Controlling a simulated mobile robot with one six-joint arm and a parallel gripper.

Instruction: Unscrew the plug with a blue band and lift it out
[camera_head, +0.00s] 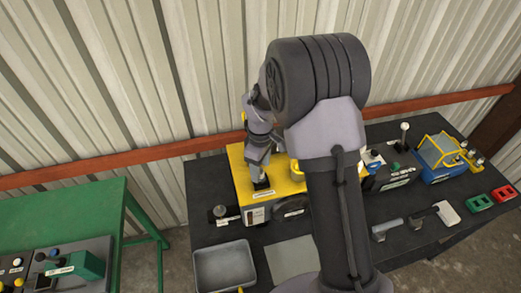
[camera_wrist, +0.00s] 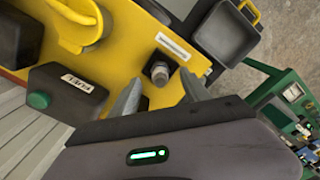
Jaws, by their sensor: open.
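My gripper (camera_wrist: 160,78) is open, with its two fingers apart and pointing at the yellow machine (camera_wrist: 130,62). A small grey plug (camera_wrist: 159,71) with a dark base stands on the machine's top, seen between the fingertips. I cannot make out a blue band on it. The fingers do not visibly touch it. A white label (camera_wrist: 173,47) lies beside the plug. In the head view my gripper (camera_head: 258,168) points down over the left part of the yellow machine (camera_head: 240,178), and hides the plug there.
A black box marked FUEL with a green cap (camera_wrist: 38,101) sits near the plug. A grey tray (camera_head: 224,266) stands in front of the machine. A blue box with a yellow frame (camera_head: 438,152) and red and green items (camera_head: 479,202) are at right. A green table (camera_head: 75,215) is at left.

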